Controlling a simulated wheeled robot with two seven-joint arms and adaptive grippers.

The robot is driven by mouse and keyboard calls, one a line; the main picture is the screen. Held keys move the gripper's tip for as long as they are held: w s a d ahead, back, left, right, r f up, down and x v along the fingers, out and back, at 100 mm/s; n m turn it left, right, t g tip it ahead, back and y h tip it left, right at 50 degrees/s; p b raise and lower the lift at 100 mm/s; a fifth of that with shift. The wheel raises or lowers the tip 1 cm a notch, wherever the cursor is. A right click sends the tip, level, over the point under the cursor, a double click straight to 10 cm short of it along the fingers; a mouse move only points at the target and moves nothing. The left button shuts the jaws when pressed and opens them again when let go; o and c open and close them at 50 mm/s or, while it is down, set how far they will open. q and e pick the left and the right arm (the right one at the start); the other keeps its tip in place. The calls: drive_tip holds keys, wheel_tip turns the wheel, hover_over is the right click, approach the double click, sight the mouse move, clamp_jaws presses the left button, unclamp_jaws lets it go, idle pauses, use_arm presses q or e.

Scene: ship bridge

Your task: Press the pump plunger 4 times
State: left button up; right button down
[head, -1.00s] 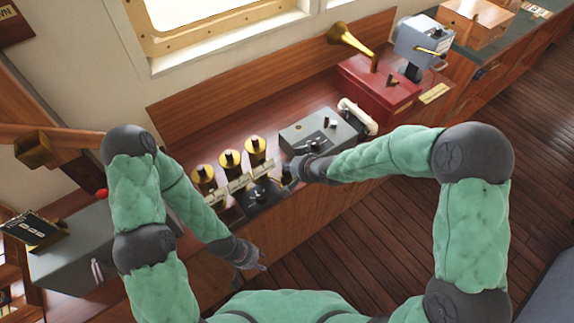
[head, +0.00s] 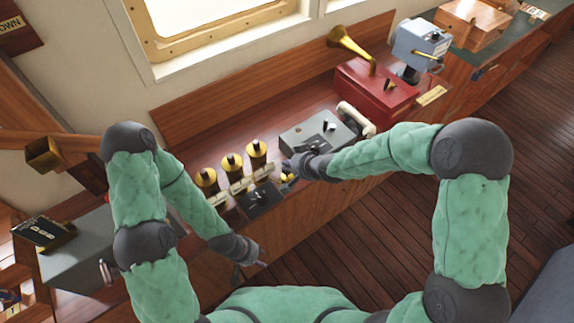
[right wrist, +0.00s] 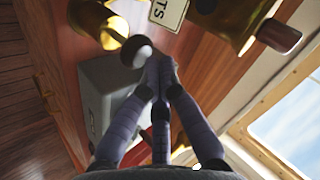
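A dark round knob (right wrist: 137,51) sits by a brass fitting (right wrist: 102,24) in the right wrist view; it looks like the pump plunger, though I cannot be sure. My right gripper (right wrist: 160,65) has its fingers drawn together, with the tips right beside the knob; I cannot tell whether they touch. In the head view, my right gripper (head: 292,167) is over the console's front edge, next to a small brass part (head: 287,178) it partly hides. My left gripper (head: 262,264) hangs low in front of the console, away from the plunger; its fingers are too small to read.
Several brass cylinders with black tops (head: 231,163) stand left of the right gripper. A grey box (head: 310,135) with levers lies just behind it. A red box (head: 375,88) with a brass horn stands further right. The wooden floor (head: 400,215) in front is clear.

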use_arm(q)
drive_tip(key=shift+r, duration=0.25)
use_arm(e)
drive_tip(key=shift+r, duration=0.3)
wheel_tip(320, 180, up, 5)
drive_tip(key=p, duration=0.5)
drive_tip(key=shift+r, duration=0.1)
use_arm(q)
wheel_tip(320, 180, up, 5)
use_arm(e)
drive_tip(key=shift+w, duration=0.1)
use_arm(q)
clamp_jaws()
idle(1.0)
